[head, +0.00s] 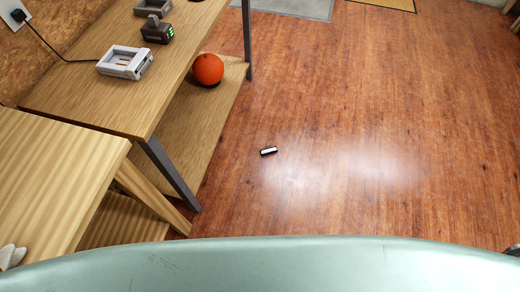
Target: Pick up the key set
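I cannot make out a key set for certain. A small dark object with a pale top (268,151) lies on the wooden floor, right of the workbench; it is too small to tell what it is. Neither of my grippers can be made out in the head view.
A wooden workbench (190,62) at left holds a white charger-like device (125,62) with a cord and a dark device with green lights (157,30). An orange ball (208,69) sits on its lower shelf. A lighter table (55,175) stands nearer. The floor (400,120) is mostly clear.

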